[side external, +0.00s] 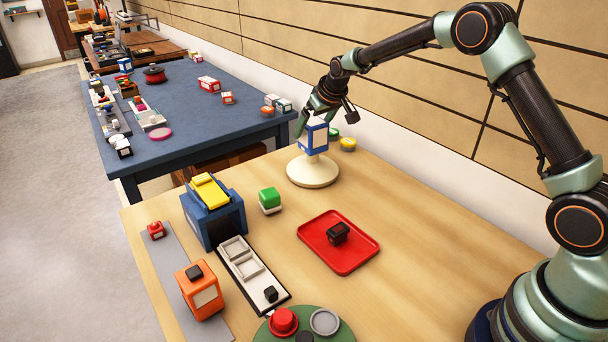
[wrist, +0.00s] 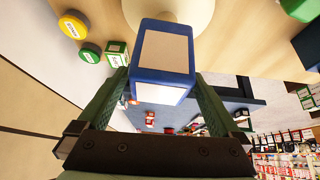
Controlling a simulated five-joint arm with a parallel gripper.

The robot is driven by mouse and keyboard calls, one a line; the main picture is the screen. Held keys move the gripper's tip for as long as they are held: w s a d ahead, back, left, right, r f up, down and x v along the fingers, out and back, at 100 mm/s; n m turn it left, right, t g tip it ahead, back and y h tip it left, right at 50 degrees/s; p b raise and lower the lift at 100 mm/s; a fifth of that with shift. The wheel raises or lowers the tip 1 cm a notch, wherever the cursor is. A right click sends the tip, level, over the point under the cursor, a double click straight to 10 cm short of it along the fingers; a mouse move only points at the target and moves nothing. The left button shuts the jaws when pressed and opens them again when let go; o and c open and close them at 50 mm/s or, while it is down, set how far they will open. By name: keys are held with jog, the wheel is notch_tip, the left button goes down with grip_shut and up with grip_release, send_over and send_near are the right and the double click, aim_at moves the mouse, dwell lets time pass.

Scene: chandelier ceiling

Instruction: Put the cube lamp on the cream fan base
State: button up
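The cube lamp (side external: 313,137), a blue-framed block with cream panels, is in my gripper (side external: 316,116) at the far edge of the wooden table. In the wrist view, the lamp (wrist: 163,58) sits between the two green fingers (wrist: 160,84), which press on its sides. The cream fan base (side external: 312,174), a round disc with a short raised centre, stands directly below the lamp. Part of the base (wrist: 190,12) shows behind the lamp in the wrist view. The lamp looks upright over the centre; I cannot tell whether its underside touches the base.
Green and yellow round pieces (side external: 347,144) lie just right of the base. A green-and-white cube (side external: 270,200), a blue box (side external: 214,215) and a red tray (side external: 338,243) with a dark block stand nearer. The table between base and tray is clear. A blue table (side external: 180,105) lies beyond.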

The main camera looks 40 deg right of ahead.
jog(key=d+v, duration=0.1)
jog(key=v, duration=1.1)
jog(key=s+a+r, duration=0.2)
jog(key=s+r, duration=0.1)
jog(key=s, duration=0.5)
jog(key=s+a+r, duration=0.2)
jog(key=s+r, duration=0.1)
jog(key=s, duration=0.4)
jog(key=s+a+f, duration=0.2)
jog(key=s+f, duration=0.1)
jog(key=s, duration=0.9)
jog(key=shift+s+f+g+y, duration=0.3)
jog(key=shift+s+f, duration=0.1)
